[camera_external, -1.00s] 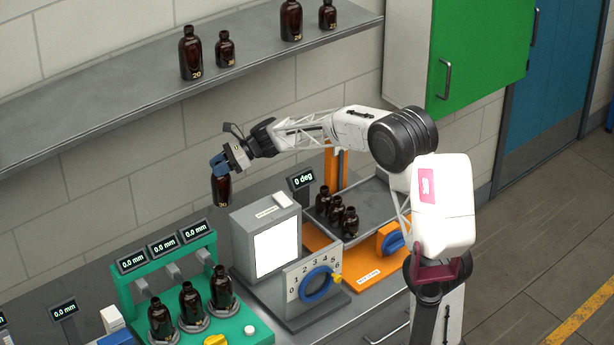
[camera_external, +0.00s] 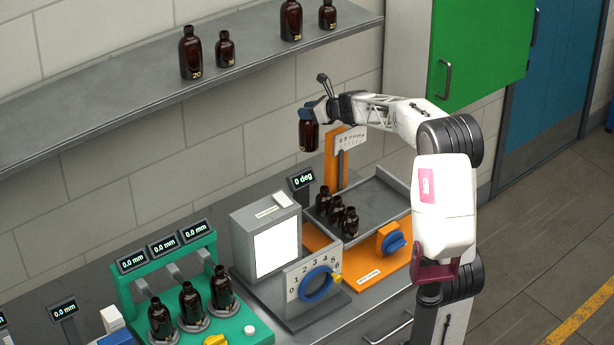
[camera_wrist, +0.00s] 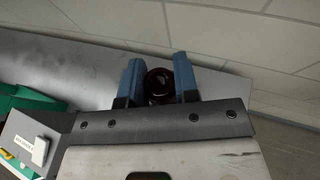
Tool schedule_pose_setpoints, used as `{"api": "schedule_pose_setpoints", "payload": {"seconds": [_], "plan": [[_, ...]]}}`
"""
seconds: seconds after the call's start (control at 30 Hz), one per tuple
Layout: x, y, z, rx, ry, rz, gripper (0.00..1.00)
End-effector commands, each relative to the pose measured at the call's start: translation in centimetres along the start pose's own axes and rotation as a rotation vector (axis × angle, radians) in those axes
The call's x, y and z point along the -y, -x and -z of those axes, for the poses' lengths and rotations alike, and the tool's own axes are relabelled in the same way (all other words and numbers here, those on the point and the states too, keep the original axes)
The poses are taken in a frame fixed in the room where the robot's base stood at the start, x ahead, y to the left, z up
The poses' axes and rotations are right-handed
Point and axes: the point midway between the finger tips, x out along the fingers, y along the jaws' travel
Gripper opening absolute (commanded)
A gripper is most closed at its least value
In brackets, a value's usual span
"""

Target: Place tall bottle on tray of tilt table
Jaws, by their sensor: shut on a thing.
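My gripper (camera_external: 311,112) is shut on a tall amber bottle (camera_external: 309,137) and holds it upright in the air, above and behind the tilt table's left part. In the wrist view the bottle (camera_wrist: 159,84) shows end-on between the two blue fingers of my gripper (camera_wrist: 160,80). The tilt table is orange with a grey tray (camera_external: 378,205). Several small amber bottles (camera_external: 337,212) stand in a row along the tray's left side. The rest of the tray is bare. The tilt display (camera_external: 302,180) reads 0 deg.
A green station (camera_external: 190,300) holds several bottles at lower left. More bottles stand on the wall shelf (camera_external: 130,95). An orange upright (camera_external: 334,165) with a scale rises behind the tray.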

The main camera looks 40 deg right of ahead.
Motion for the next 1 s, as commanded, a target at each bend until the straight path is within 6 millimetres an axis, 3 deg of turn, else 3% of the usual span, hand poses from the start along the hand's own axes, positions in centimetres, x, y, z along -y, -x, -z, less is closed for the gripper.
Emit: {"api": "schedule_pose_setpoints", "payload": {"seconds": [0.2, 0.5, 1.0], "plan": [[3.3, 3.3, 0.1, 0.001, -0.041, 0.107, 0.00], [6.0, 6.3, 0.6, 0.001, -0.081, 0.199, 0.00], [7.2, 9.4, 4.3, 0.000, -0.052, 0.127, 0.00]]}}
